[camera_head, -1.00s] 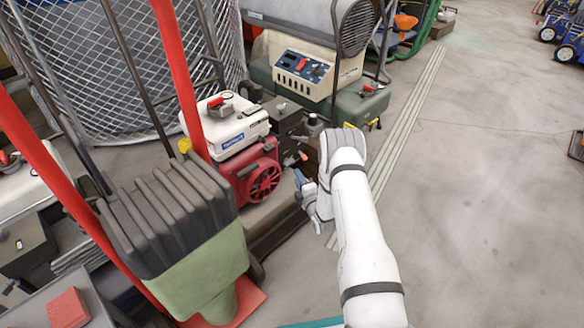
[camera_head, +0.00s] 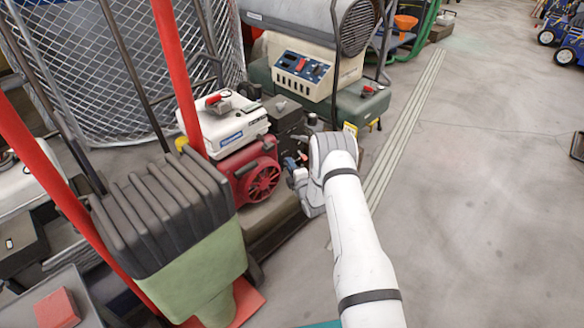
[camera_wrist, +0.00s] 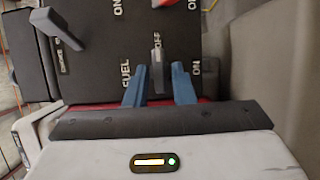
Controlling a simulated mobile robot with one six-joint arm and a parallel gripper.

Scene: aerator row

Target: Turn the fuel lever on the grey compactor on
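In the wrist view a dark panel (camera_wrist: 105,80) carries the words FUEL, OFF and ON. A short grey fuel lever (camera_wrist: 157,62) stands on it, its end toward the word OFF; ON is printed to its right. My gripper (camera_wrist: 160,72) has its two blue fingers apart, one on each side of the lever, with a small gap seen on both sides. Whether a finger touches it cannot be told. In the head view my gripper (camera_head: 292,164) is beside the red engine (camera_head: 258,172) with a white tank; the fuel lever cannot be made out there.
Another grey lever (camera_wrist: 60,28) is at the panel's upper left. A dark bellows (camera_head: 165,210) on a green foot and red handle bars (camera_head: 180,75) stand left of the engine. A heater (camera_head: 305,72) is behind.

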